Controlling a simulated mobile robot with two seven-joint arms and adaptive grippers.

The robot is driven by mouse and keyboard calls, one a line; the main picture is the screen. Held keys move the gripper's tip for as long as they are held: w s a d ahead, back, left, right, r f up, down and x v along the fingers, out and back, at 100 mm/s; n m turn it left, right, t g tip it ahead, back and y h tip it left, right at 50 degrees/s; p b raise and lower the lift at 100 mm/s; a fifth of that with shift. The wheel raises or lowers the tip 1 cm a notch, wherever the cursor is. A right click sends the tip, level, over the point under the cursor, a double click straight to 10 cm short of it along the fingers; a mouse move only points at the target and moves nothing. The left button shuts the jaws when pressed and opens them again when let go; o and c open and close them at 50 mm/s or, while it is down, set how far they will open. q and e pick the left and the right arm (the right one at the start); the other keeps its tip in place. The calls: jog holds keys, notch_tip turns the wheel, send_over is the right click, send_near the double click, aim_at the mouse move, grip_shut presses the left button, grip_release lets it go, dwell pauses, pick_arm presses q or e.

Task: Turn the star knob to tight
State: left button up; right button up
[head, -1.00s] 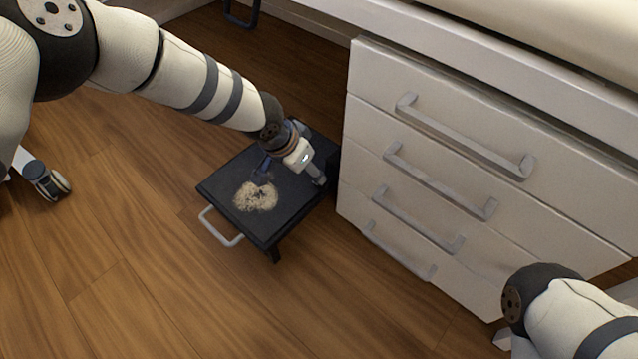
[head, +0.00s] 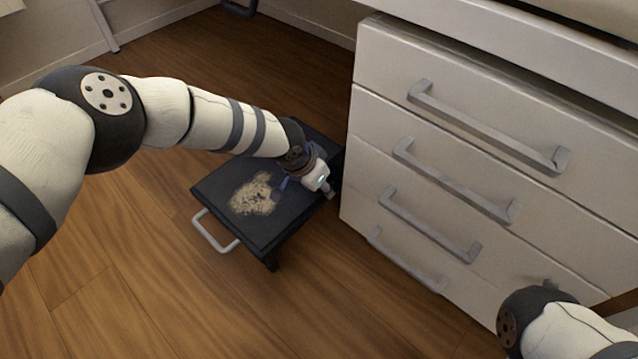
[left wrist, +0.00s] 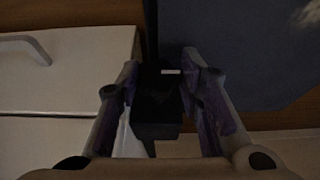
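A low black stool-like platform (head: 290,215) with a pale animal-like picture on top and a grey handle stands on the floor by the white drawer cabinet. My left gripper (head: 328,191) reaches down at its right edge, beside the cabinet. In the left wrist view, the spread fingers of my left gripper (left wrist: 160,68) stand either side of a black block-like part (left wrist: 157,105) with a short white mark. I cannot tell whether they press on it. This part may be the star knob; no star shape shows. My right gripper is out of view.
The white cabinet (head: 470,95) with several grey handles rises close on the right of my left gripper. Wooden floor (head: 150,270) is clear to the left and front. My right forearm is at the lower right.

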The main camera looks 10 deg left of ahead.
pick_arm(q)
jog(key=shift+s+f+p, duration=0.15)
jog(key=shift+s+p, duration=0.05)
jog(key=shift+p, duration=0.3)
jog(key=y+p, duration=0.1)
jog(key=p, duration=0.2)
jog(key=shift+s+r+t, duration=0.1)
jog(key=shift+r+t, duration=0.1)
jog(key=shift+t, duration=0.1)
jog(key=shift+d+f+m+t+y+p, duration=0.15)
jog(key=shift+m+t+y+p, duration=0.2)
jog(key=shift+y+p, duration=0.45)
jog(key=o, duration=1.2)
jog(key=shift+c, duration=0.2)
jog(key=shift+w, duration=0.2)
notch_tip(320, 180, up, 10)
jog(key=shift+s, duration=0.1)
